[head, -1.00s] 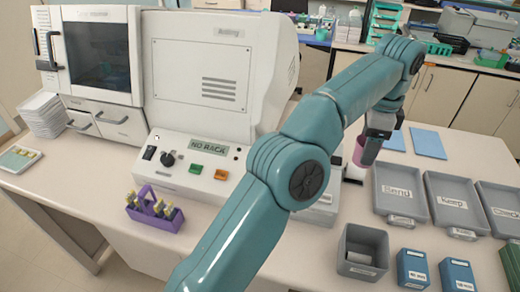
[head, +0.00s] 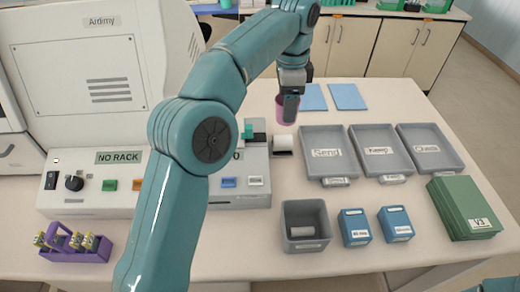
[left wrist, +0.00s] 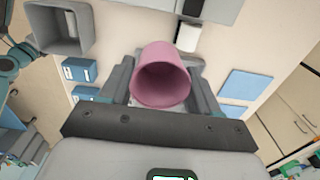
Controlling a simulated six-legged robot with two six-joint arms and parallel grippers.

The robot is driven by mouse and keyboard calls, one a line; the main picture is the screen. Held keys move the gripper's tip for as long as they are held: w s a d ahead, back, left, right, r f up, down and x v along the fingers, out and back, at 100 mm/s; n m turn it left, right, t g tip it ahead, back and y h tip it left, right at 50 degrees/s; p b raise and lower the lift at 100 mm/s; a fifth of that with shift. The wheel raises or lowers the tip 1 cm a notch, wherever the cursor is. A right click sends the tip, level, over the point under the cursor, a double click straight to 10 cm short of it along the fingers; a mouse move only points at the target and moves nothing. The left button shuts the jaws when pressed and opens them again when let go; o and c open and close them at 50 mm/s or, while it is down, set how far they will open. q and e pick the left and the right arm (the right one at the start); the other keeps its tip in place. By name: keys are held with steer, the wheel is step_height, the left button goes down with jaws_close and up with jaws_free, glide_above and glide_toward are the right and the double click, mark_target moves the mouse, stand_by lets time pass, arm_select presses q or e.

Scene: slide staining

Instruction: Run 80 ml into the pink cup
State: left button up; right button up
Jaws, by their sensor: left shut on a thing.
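The pink cup (head: 287,112) is in my left gripper (head: 290,92), beyond the front of the dispensing unit. In the left wrist view the cup (left wrist: 163,75) sits between the two fingers with its open mouth facing the camera; no liquid shows inside. The grey dispensing unit (head: 240,199) has a display reading 0, partly hidden by my left arm, a blue button (head: 228,183) and a white button (head: 256,181). A green part (head: 249,132) stands at its back. A white cylinder (head: 282,145) is at its right side, just below the cup in the picture. My right gripper is out of view.
Grey trays labelled Send (head: 325,170), Keep (head: 378,168) and a third (head: 430,166) stand to the right. A grey bin (head: 305,240), blue boxes (head: 355,240), green box stack (head: 462,222) and purple slide rack (head: 75,252) line the front. Blue sheets (head: 347,97) lie behind.

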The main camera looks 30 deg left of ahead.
arm_select(q)
steer(key=b, duration=0.2)
glide_above(283, 168)
step_height(283, 168, down, 6)
step_height(283, 168, down, 9)
steer(key=shift+f, duration=0.1)
steer(key=f, duration=0.3)
steer(key=shift+s+a+f, duration=0.15)
steer(key=shift+s+f, duration=0.05)
steer(key=shift+f, duration=0.05)
steer(key=shift+w+f, duration=0.2)
steer(key=shift+f, duration=0.05)
steer(key=shift+s, duration=0.15)
steer(key=shift+f+b, duration=0.1)
steer(key=shift+b, duration=0.2)
steer(key=o, duration=0.7)
steer(key=shift+o, duration=0.2)
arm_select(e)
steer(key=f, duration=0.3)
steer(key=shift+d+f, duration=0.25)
